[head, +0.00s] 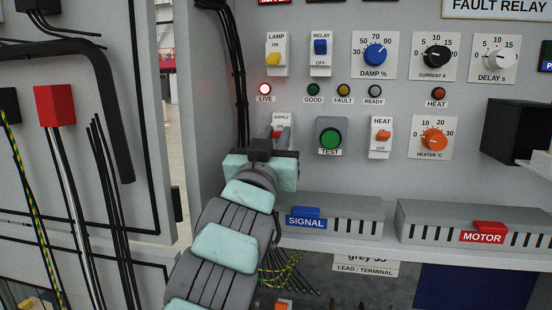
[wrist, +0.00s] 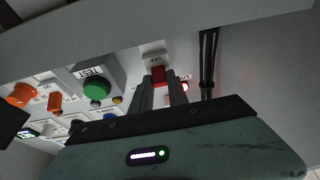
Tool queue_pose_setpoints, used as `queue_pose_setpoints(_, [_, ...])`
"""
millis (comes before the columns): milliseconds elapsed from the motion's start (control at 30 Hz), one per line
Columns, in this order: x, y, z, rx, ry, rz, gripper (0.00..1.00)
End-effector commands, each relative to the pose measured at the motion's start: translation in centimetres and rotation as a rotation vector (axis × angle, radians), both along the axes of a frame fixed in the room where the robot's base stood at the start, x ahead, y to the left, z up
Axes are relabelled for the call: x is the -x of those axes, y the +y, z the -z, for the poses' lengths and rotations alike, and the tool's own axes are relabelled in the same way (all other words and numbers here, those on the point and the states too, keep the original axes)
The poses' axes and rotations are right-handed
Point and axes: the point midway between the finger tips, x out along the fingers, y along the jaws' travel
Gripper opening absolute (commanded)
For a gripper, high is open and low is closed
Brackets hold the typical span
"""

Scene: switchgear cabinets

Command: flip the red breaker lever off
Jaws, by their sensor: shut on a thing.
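The red breaker lever (wrist: 158,75) is on the white breaker labelled SUPPLY (head: 282,119) on the grey cabinet panel. In the head view my gripper (head: 279,134) comes up from below and covers most of the lever. The ON mark shows above it. In the wrist view the two fingers of my gripper (wrist: 163,88) stand on either side of the red lever, shut on it. An OFF mark shows beside the lever there, upside down. I cannot tell exactly how far the lever is tilted.
The red LIVE lamp (head: 265,89) glows above the breaker. The green TEST button (head: 330,138) and the HEAT breaker (head: 382,137) are to the right. Black cables (head: 237,80) hang at the left. A ledge with the SIGNAL duct (head: 335,213) runs below.

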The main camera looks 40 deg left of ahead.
Motion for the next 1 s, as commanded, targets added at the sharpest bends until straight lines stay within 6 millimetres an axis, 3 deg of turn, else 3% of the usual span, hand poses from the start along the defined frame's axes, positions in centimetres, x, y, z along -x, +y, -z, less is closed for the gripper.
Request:
queue_pose_setpoints(33, [-0.1,-0.11,0.85,-0.012,-0.022,0.003,0.0])
queue_pose_setpoints(533, [-0.04,-0.13,0.33,-0.043,-0.072,0.002,0.0])
queue_pose_setpoints(567, [-0.03,-0.12,0.34,-0.043,-0.072,0.002,0.22])
queue_pose_setpoints(600, [-0.04,-0.13,0.33,-0.043,-0.072,0.002,0.26])
queue_pose_setpoints(800, [-0.01,-0.07,0.36,-0.042,-0.073,0.001,0.42])
queue_pose_setpoints(1000, [0.0,-0.04,0.38,-0.042,-0.072,0.0,0.42])
